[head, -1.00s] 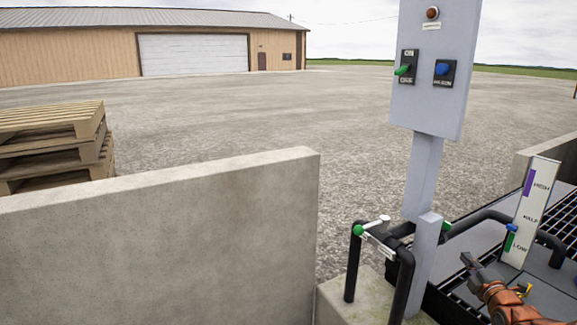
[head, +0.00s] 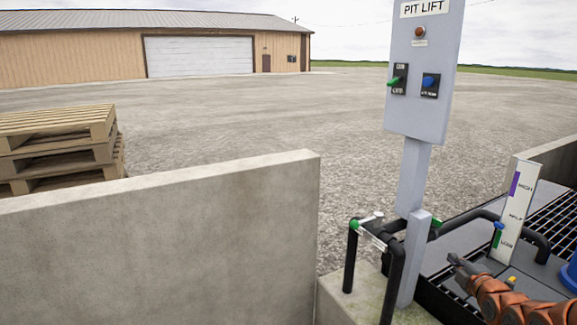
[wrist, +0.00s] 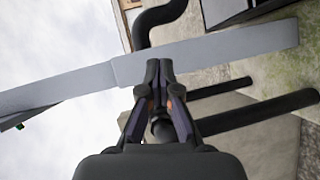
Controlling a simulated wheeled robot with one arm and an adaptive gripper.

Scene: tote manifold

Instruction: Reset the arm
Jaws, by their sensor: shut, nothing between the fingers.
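My gripper (head: 455,262) is in the lower right of the head view, at the end of my orange arm. It points left toward the grey post (head: 413,260) of the pit lift panel and holds nothing. In the wrist view my gripper (wrist: 158,68) shows with its dark fingertips together. The grey post (wrist: 215,58) runs across the wrist view beyond the fingertips. I cannot tell the exact gap between them.
The pit lift panel (head: 424,75) has a green switch, a blue switch and a red lamp. Black pipes with a green-ended valve (head: 354,225) stand left of the post. A level gauge (head: 515,210) stands behind my gripper. A concrete wall (head: 160,235) fills the lower left.

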